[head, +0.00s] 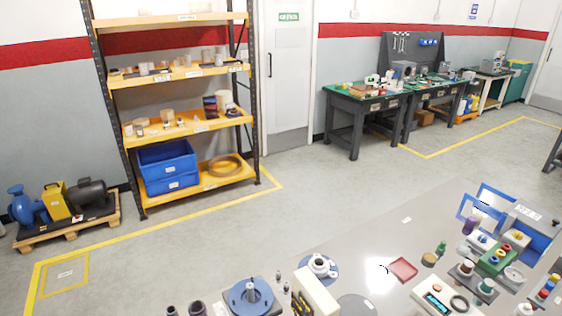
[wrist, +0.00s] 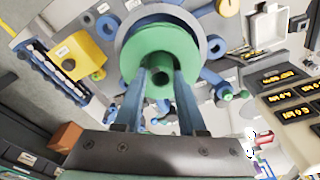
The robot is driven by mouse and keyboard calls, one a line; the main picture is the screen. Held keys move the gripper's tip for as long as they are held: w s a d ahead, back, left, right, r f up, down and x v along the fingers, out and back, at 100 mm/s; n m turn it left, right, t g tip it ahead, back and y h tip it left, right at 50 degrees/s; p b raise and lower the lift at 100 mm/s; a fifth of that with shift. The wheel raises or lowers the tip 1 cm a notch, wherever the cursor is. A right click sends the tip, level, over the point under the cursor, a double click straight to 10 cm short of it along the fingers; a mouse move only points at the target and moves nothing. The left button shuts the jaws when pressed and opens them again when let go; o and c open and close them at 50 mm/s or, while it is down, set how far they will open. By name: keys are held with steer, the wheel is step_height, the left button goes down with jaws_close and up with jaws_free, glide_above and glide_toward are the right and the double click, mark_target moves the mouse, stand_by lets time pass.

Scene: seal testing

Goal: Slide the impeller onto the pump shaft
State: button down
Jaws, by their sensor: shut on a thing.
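The pump shaft is not visible there. In the head view a blue round pump-like part (head: 237,297) with an upright metal stub stands at the bottom edge of the table. My gripper does not show in the head view.
In the wrist view a yellow block (wrist: 75,58) lies left and dark labelled trays (wrist: 285,95) lie right. The table's middle is mostly clear.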

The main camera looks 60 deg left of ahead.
steer(key=shift+f+b, duration=0.55)
steer(key=shift+f, duration=0.35)
steer(key=shift+f, duration=0.2)
steer(key=shift+f+b, duration=0.35)
steer(key=shift+f, duration=0.1)
steer(key=shift+f+b, duration=0.35)
steer(key=shift+f, duration=0.65)
stand_by(1.4)
steer(key=shift+c, duration=2)
jaws_free()
steer(key=shift+f, duration=0.1)
step_height(320, 180, up, 9)
steer(key=p, duration=0.9)
